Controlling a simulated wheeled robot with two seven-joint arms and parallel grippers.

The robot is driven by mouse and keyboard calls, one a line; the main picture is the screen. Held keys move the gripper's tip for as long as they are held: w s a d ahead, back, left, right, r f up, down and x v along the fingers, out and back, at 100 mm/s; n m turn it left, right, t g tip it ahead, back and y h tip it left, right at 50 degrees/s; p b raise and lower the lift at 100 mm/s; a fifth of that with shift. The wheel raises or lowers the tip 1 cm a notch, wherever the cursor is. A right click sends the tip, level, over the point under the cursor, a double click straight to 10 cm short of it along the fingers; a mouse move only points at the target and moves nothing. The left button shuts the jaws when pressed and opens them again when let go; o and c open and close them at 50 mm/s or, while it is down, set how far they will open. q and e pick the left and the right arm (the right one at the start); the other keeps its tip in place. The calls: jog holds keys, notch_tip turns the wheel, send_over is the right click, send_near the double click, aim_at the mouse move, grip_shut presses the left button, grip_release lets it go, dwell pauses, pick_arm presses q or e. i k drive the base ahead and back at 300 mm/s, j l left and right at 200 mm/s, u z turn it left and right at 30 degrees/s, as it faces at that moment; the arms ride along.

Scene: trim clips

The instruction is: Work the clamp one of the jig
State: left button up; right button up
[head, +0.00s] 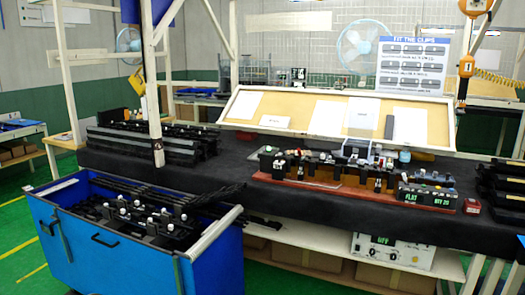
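The jig (347,192) is a long fixture on a reddish base on the black-covered workbench, right of the middle in the head view. Several small dark blocks and light metal parts stand along its top. A panel with green lit characters (427,200) is at its right end. The clamps are too small to tell apart, so I cannot pick out clamp one or see whether it is open or shut. Neither of my grippers is in view.
A blue cart (145,262) holding black trim parts stands at the front left. Stacked black parts (150,143) lie at the bench's left, with more (503,190) at its right end. A tilted board (270,107) stands behind the jig. A white post (152,85) rises left of it.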

aim_at(299, 150)
jog(key=i+l+u, duration=0.4)
jog(key=l, duration=0.25)
jog(key=i+l+u, duration=0.15)
jog(key=i+l, duration=0.15)
jog(key=i+l+u, duration=0.2)
jog(key=l, duration=0.3)
jog(key=i+l, duration=0.15)
jog(key=l, duration=0.25)
jog(key=i+l, duration=0.2)
jog(key=l, duration=0.2)
jog(key=i+l, duration=0.15)
jog(key=l, duration=0.25)
jog(key=i+l, duration=0.2)
jog(key=l, duration=0.2)
jog(key=z, duration=1.5)
jog(key=k+j, duration=0.65)
